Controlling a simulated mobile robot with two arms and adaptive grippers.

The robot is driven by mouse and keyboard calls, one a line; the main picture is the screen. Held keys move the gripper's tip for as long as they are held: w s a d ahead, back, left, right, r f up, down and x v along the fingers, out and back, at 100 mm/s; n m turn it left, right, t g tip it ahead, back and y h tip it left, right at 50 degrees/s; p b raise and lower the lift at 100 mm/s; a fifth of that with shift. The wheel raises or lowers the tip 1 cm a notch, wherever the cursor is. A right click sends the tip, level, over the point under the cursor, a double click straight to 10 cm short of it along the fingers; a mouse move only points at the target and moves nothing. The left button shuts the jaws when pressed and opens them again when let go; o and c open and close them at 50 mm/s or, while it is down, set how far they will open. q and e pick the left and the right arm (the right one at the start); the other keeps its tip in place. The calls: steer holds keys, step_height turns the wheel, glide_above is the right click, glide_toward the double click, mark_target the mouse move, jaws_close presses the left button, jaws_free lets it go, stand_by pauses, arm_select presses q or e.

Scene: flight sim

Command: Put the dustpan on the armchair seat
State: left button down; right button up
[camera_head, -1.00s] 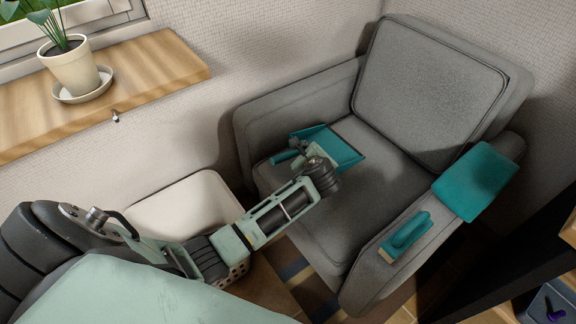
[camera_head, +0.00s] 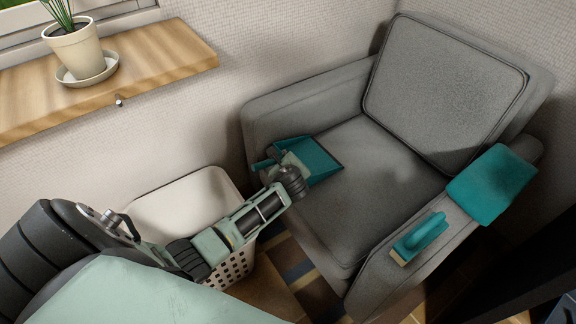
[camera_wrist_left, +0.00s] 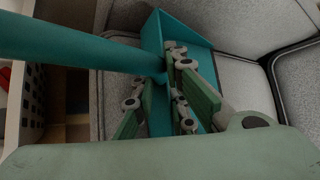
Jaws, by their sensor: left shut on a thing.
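The teal dustpan (camera_head: 321,160) is at the left part of the grey armchair's seat (camera_head: 350,215), by the left armrest. I cannot tell whether it rests on the seat or hangs just above it. My left gripper (camera_head: 285,163) is shut on the dustpan near its handle. In the left wrist view the dustpan's handle (camera_wrist_left: 75,45) runs out to the left, and its pan (camera_wrist_left: 185,35) lies beyond my left gripper's fingers (camera_wrist_left: 168,100). My right gripper is in neither view.
A teal brush (camera_head: 421,238) and a folded teal cloth (camera_head: 490,185) lie on the right armrest. A white basket (camera_head: 190,205) stands left of the chair. A potted plant (camera_head: 76,50) stands on the wooden sill (camera_head: 150,72). The seat's middle is bare.

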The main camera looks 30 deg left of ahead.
arm_select(q)
steer(key=c, duration=1.7)
jaws_free()
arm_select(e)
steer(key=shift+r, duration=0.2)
arm_select(q)
steer(key=shift+s+d+r, duration=0.1)
steer(key=shift+s+d, duration=0.05)
steer(key=p+v, duration=0.4)
steer(key=v, duration=0.7)
steer(key=s+d+f+n+g+h, duration=0.2)
steer(key=s+d+f+n, duration=0.2)
steer(key=s, duration=0.5)
steer(key=s+d+f+n+g+h, duration=0.2)
steer(key=s+d+f+n, duration=0.2)
steer(key=s+f+n, duration=0.4)
steer(key=s+d+f+n+g+h, duration=0.2)
steer(key=s+f+n, duration=0.4)
steer(key=s+f, duration=0.3)
steer(key=shift+s+d+f+h, duration=0.15)
steer(key=shift+s+d+h, duration=0.25)
steer(key=shift+d, duration=0.5)
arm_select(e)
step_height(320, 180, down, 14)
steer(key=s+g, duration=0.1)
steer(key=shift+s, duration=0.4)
